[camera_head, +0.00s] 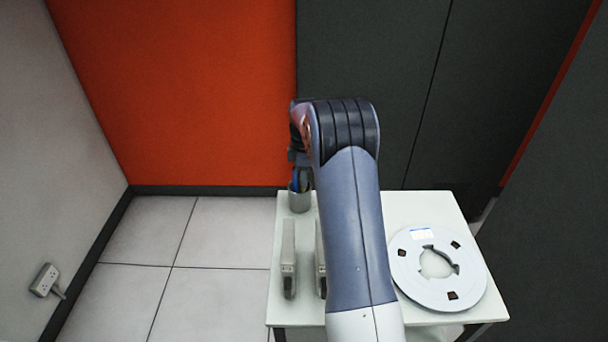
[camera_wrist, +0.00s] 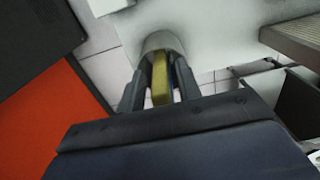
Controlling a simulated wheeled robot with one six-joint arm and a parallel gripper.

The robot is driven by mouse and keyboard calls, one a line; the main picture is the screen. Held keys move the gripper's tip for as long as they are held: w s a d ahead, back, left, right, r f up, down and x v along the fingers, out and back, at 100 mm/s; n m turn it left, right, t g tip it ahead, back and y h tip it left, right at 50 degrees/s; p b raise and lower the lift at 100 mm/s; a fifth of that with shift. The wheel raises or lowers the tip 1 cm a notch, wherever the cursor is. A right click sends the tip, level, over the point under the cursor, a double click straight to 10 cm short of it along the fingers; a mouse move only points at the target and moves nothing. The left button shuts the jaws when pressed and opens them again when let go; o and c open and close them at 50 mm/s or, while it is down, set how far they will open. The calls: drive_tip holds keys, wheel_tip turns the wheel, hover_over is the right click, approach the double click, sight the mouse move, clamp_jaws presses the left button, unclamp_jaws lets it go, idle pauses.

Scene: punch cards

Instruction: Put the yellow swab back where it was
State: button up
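The yellow swab (camera_wrist: 160,80) shows in the wrist view between the two fingers of my gripper (camera_wrist: 163,88). Its far end is at or inside the mouth of a grey cup (camera_wrist: 160,42). My gripper is mostly hidden there behind my arm, over the cup.
The white table (camera_head: 400,207) carries a large pale ring-shaped reel (camera_head: 409,284) at right. Two narrow upright grey pieces (camera_head: 288,258) stand at left, one partly hidden by my arm. An orange wall (camera_head: 180,90) and dark panels rise behind the table.

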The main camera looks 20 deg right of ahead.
drive_tip(key=shift+o, duration=0.4)
wheel_tip(320, 180, up, 12)
drive_tip(key=shift+b, duration=0.5)
